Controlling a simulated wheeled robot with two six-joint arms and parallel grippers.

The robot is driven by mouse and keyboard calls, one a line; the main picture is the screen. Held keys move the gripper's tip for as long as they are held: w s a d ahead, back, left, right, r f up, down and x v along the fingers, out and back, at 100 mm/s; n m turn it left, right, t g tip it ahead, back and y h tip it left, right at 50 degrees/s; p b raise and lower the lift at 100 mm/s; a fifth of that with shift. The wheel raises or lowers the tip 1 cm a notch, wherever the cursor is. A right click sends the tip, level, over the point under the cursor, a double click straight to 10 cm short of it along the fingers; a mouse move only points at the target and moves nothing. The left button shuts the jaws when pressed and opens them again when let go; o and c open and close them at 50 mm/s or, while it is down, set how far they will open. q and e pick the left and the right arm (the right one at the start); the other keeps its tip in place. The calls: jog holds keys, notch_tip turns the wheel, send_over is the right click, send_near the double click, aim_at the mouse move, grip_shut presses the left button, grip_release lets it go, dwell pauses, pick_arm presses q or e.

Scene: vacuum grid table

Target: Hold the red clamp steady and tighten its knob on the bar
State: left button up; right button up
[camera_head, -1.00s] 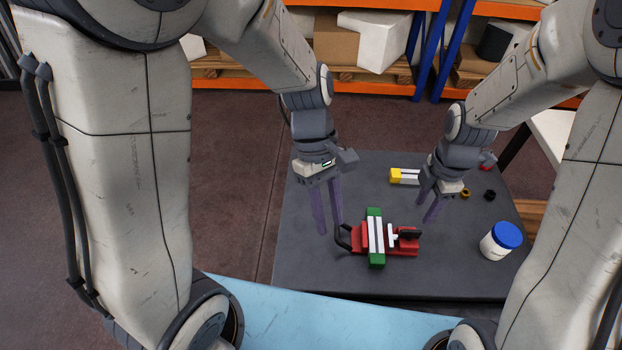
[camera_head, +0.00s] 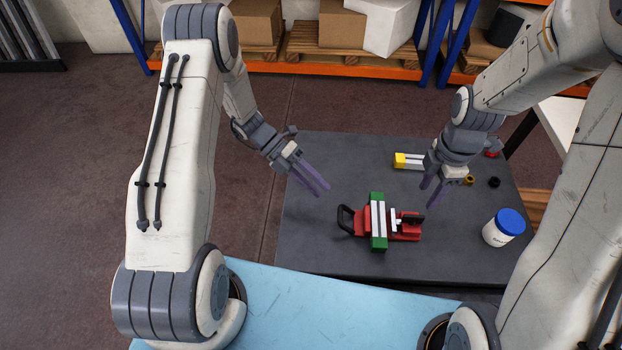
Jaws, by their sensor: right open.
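The red clamp (camera_head: 403,236) lies on the dark table, right of centre in the head view, with a black loop handle at its left end. Its black knob (camera_head: 411,220) is at the right side, beside a small white part. A bar with green ends and white strips (camera_head: 377,212) lies across the clamp's middle. My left gripper (camera_head: 320,188) is open and empty, up and left of the clamp. My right gripper (camera_head: 429,196) is open and empty, just above and right of the knob, apparently not touching it.
The dark table (camera_head: 325,255) has free room around the clamp. A white jar with a blue lid (camera_head: 503,228) stands at the right. A yellow-and-white block (camera_head: 406,161), a brass ring (camera_head: 469,180) and a black piece (camera_head: 494,182) lie further back.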

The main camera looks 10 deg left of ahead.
aim_at(340, 206)
pick_arm(q)
jog(key=x, duration=0.8)
jog(key=shift+s+d+f, duration=0.15)
jog(key=shift+s+d, duration=0.05)
jog(key=shift+d, duration=0.05)
grip_shut()
dwell(1.0)
